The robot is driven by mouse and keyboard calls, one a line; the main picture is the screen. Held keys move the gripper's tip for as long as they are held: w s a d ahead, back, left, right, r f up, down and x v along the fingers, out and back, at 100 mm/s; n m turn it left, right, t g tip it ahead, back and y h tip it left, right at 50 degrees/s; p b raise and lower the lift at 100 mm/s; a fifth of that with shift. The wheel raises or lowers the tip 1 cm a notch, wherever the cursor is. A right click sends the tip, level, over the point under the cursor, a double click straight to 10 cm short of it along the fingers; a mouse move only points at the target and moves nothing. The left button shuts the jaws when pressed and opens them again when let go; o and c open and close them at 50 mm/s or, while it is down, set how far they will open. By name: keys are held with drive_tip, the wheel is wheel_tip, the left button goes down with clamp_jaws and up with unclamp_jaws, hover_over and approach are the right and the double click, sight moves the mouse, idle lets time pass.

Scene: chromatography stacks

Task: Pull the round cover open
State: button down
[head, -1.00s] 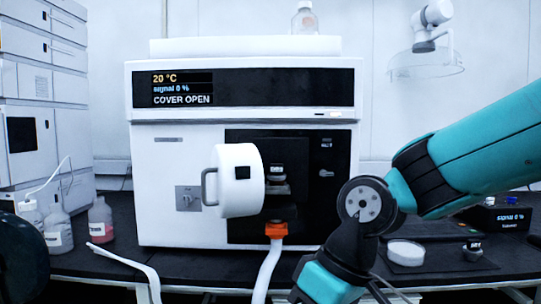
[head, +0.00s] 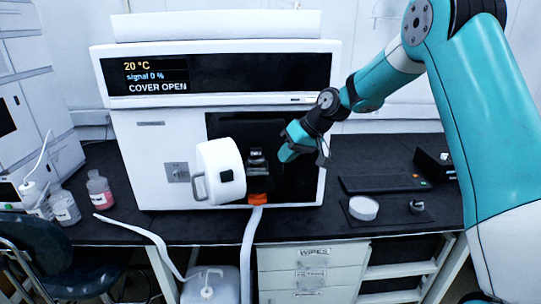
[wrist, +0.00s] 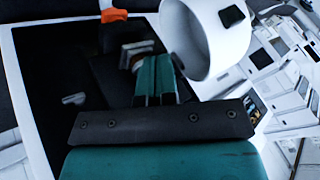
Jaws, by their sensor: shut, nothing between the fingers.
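The round white cover (head: 216,165) stands swung out to the left of the instrument's dark front recess, with its grey handle (head: 198,187) on the left. The instrument's display (head: 157,76) reads "COVER OPEN". My gripper (head: 284,153) is just right of the cover, in front of the dark recess, apart from the handle. In the wrist view, my teal fingers (wrist: 155,66) are together and empty, below the cover's open rim (wrist: 207,38). A small metal fitting (wrist: 136,50) lies close beyond the fingertips; I cannot tell whether they touch it. The handle is hidden in the wrist view.
An orange connector (head: 258,199) with a white hose (head: 250,240) hangs below the recess. Bottles (head: 98,188) stand on the left of the dark bench. A white round dish (head: 363,207) lies on the right. A chair (head: 35,250) is at lower left.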

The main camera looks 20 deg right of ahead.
drive_tip(key=w+a+f+p, duration=0.2)
drive_tip(key=a+f+p, duration=0.3)
drive_tip(key=a+f, duration=0.2)
drive_tip(key=shift+w+a, duration=0.2)
drive_tip(key=shift+a, duration=0.6)
drive_tip(key=shift+f, duration=0.1)
